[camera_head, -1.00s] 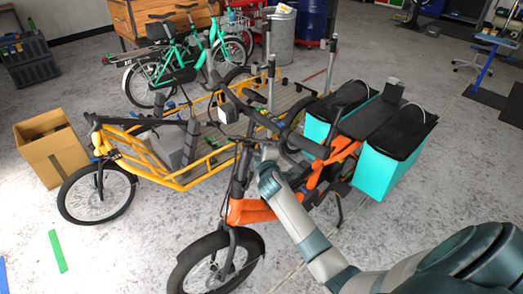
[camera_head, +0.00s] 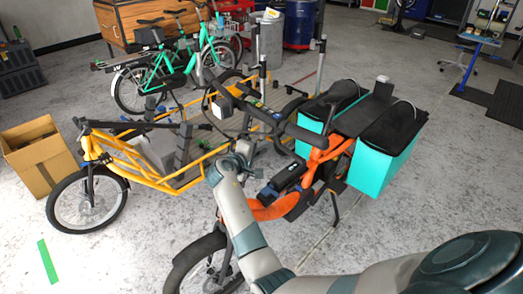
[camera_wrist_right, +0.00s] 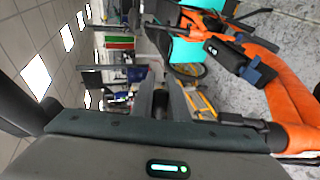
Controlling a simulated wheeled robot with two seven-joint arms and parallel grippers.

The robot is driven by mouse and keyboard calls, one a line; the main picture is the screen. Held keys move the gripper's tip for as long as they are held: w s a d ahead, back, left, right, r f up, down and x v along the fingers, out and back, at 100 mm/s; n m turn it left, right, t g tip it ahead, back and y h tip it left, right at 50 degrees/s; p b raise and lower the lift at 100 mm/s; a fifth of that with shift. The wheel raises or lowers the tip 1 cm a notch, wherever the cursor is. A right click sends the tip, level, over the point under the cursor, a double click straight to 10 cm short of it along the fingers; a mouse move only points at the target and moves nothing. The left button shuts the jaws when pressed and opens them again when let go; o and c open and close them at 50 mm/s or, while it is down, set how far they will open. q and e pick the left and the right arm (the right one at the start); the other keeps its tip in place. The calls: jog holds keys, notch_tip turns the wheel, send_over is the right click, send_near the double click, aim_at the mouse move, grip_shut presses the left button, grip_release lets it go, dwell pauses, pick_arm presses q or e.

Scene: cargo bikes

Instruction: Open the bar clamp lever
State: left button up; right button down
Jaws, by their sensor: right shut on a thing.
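The orange cargo bike (camera_head: 268,210) stands in front of me with its black handlebar (camera_head: 282,125) raised above the frame. My right gripper (camera_head: 243,150) is at its steering stem, just below the bar, and hides much of the stem. It is shut on a small part there, at the place of the bar clamp lever; the lever itself is too small and covered to make out. In the right wrist view the two grey fingers (camera_wrist_right: 160,92) are close together, with a dark part between their tips. My left gripper is not in view.
Turquoise panniers (camera_head: 385,160) hang at the bike's rear. A yellow cargo bike (camera_head: 150,165) stands close behind to the left, near a cardboard box (camera_head: 40,160). The orange frame tube also shows in the right wrist view (camera_wrist_right: 290,90).

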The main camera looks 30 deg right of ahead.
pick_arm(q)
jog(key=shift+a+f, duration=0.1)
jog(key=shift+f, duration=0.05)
pick_arm(e)
jog(key=shift+s+f, duration=0.1)
jog(key=shift+s, duration=0.05)
jog(key=c, duration=1.8)
grip_release()
jog(key=shift+o, duration=0.4)
jog(key=shift+a, duration=0.1)
